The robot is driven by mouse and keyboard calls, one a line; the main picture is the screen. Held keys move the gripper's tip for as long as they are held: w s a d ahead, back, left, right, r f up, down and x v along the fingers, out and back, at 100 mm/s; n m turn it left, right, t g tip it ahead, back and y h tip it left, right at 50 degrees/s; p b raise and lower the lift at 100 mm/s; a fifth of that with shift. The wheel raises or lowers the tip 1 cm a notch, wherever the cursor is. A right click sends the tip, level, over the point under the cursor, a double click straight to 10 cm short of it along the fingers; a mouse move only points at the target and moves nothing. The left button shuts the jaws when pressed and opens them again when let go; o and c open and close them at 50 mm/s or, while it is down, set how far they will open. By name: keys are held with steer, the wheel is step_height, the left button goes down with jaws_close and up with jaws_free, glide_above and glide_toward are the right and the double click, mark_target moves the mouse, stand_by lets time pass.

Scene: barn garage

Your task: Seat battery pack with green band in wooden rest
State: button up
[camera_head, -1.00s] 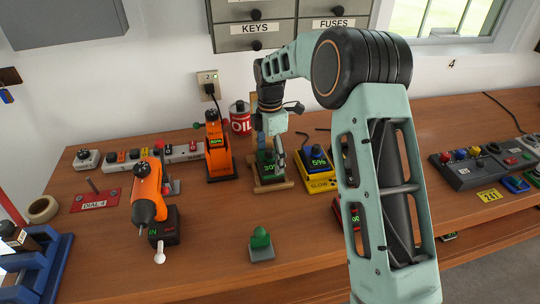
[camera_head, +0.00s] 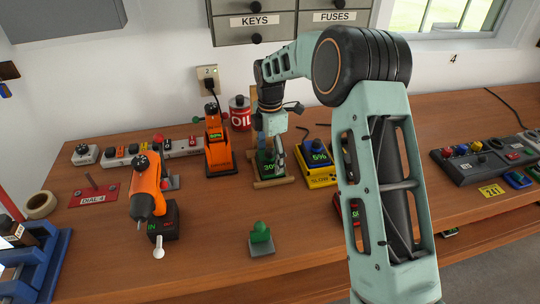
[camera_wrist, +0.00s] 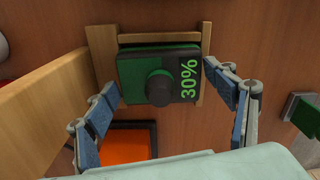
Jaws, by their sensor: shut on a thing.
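The battery pack (camera_wrist: 158,75) is dark with a green band, a round knob and a green "30%" readout. It also shows in the head view (camera_head: 266,162), partly behind my gripper. The wooden rest (camera_wrist: 207,50) frames the pack on its far and right sides, with a taller board on the left. In the head view the rest (camera_head: 272,184) stands on the bench. My gripper (camera_wrist: 162,79) is shut on the pack, one finger on each side. The pack appears within the rest's outline; I cannot tell whether its underside touches the rest.
An orange tool (camera_head: 217,150) stands just left of the rest, and a yellow charger with a blue pack (camera_head: 318,165) stands to the right. An orange drill (camera_head: 150,185) and a green knob on a grey base (camera_head: 261,238) are nearer.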

steer(key=shift+f, duration=0.35)
stand_by(0.8)
steer(key=o, duration=1.6)
steer(key=shift+o, duration=0.3)
steer(key=shift+f, duration=0.1)
steer(key=shift+r+p, duration=2.9)
steer(key=shift+r, duration=1.7)
